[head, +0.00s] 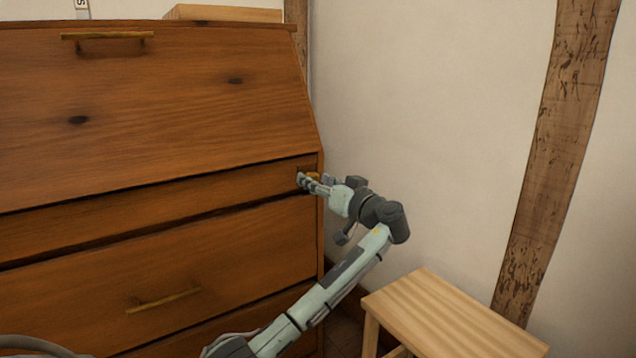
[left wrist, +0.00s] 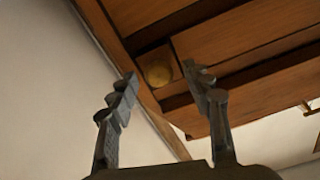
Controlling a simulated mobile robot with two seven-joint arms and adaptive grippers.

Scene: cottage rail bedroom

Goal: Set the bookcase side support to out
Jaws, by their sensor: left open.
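The wooden bookcase (head: 150,115) has a slanted front panel with narrow and deep drawer fronts below. At the right end of its narrow row is the small side support (head: 306,165), with a round brass knob (head: 314,176) partly hidden by my gripper. In the left wrist view the knob (left wrist: 158,73) sits on the square support end, which looks about level with the wood around it. My left gripper (head: 309,183) is at the knob. Its open fingers (left wrist: 160,84) stand on either side of the knob in that view; I cannot tell if they touch it. My right gripper is not in view.
A light wooden stool (head: 450,318) stands at the lower right, close to my left arm. A pale wall (head: 430,110) with a timber post (head: 562,140) is to the right. The bookcase has brass bar handles (head: 165,300) on its front.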

